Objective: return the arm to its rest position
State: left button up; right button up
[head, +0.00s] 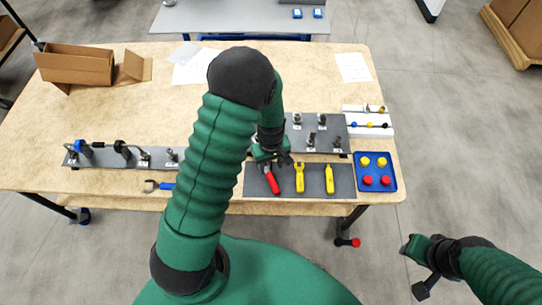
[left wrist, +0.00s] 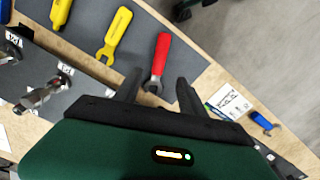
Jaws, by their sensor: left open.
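My left arm crosses the middle of the head view, and its gripper (head: 274,160) is over the grey tool mat (head: 314,188) at the table's front edge. In the left wrist view the two dark fingers (left wrist: 158,90) are spread apart with nothing held between them. A red-handled tool (head: 271,180) lies on the mat just beyond the fingertips; it also shows in the left wrist view (left wrist: 160,56). The arm hides part of the table. My right gripper (head: 416,266) is at the lower right of the head view, off the table over the floor; its jaw opening is unclear.
Two yellow tools (head: 299,177) (head: 329,179) lie on the mat. A blue tray (head: 388,184) with yellow and red pieces stands right. Grey fixture plates (head: 336,125) (head: 111,160) hold metal parts. A blue-handled wrench (head: 163,186) lies left. A cardboard box (head: 75,66) stands back left.

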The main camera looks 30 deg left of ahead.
pick_arm(q)
notch_tip(320, 180, up, 7)
jog(key=shift+d, duration=0.35)
jog(key=shift+a, duration=0.1)
jog(key=s+d+r+m+t, duration=0.2)
jog(key=s+d+r+m, duration=0.3)
jog(key=m, duration=0.4)
jog(key=s+r, duration=0.1)
jog(key=s, duration=0.1)
jog(key=shift+s+d+r+b, duration=0.25)
jog(key=shift+s+d+b, duration=0.1)
jog(key=shift+d+b, duration=0.05)
